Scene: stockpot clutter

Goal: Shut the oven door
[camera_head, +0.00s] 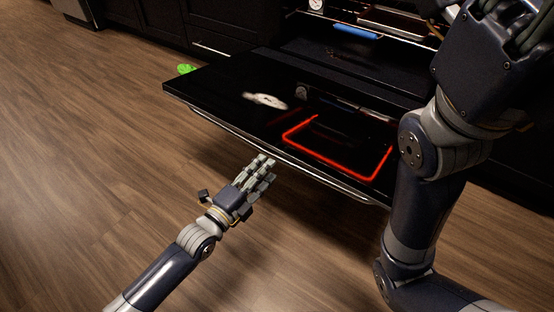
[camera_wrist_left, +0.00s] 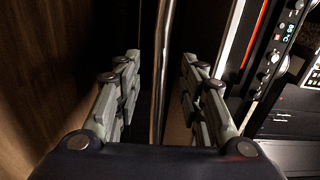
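The oven door (camera_head: 225,85) is down, a black slab standing out nearly level from the oven, with a red glowing outline on its surface. Its metal handle (camera_head: 240,134) runs along the front edge. My left gripper (camera_head: 266,167) is just in front of and below this edge, fingers pointing at it. In the left wrist view, the left gripper's (camera_wrist_left: 160,75) fingers are apart, with the bar of the handle (camera_wrist_left: 160,60) showing between them; I see no grip on it. My right gripper (camera_head: 515,22) is raised at the upper right, its fingertips partly cut off.
Inside the oven (camera_head: 310,42) are a rack and a blue item (camera_head: 355,30). A control panel with knobs (camera_wrist_left: 280,45) shows in the left wrist view. A green object (camera_head: 186,69) lies on the floor behind the door. Wooden floor (camera_head: 95,130) is clear at left.

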